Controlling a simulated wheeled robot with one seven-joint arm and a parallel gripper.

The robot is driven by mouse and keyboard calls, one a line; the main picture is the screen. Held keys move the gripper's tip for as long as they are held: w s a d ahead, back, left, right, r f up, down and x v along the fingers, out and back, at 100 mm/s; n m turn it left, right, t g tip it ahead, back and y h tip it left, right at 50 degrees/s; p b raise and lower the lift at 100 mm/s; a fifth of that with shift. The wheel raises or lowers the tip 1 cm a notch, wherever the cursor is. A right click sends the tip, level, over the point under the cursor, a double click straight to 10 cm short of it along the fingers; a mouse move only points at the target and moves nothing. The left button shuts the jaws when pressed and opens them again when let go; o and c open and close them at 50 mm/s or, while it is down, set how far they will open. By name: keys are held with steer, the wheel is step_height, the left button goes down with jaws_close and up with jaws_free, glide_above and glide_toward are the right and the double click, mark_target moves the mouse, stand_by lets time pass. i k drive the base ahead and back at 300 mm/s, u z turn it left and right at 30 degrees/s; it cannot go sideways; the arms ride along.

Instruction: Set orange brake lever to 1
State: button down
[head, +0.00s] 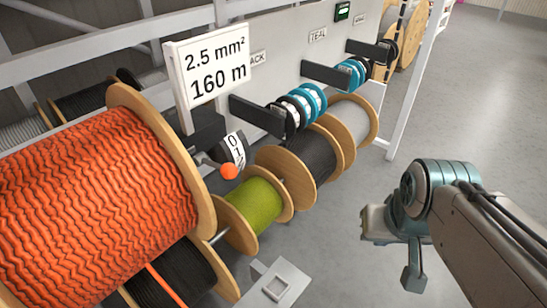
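The orange brake lever shows as an orange ball knob (229,171) on a dark arm, beside the large orange cable reel. A white curved scale plate (234,149) with black marks, a 0 at its upper end and a 1 below it, sits just above the knob. The knob lies near the scale's lower end; its exact setting is hard to tell. My gripper (392,262) is at the right, over bare floor, well apart from the lever. It is seen from the side and part of it is hidden, so its opening is unclear.
The orange cable reel (95,210) fills the left. A green reel (255,207), a black reel (305,157) and a grey reel (350,122) stand right of the lever. A sign (211,72) reads 2.5 mm² 160 m. Dark brackets (257,115) jut from the panel. Floor at right is clear.

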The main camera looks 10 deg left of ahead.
mark_target(228, 170)
steer(key=z, duration=0.75)
steer(key=k, duration=0.6)
steer(key=u, duration=0.4)
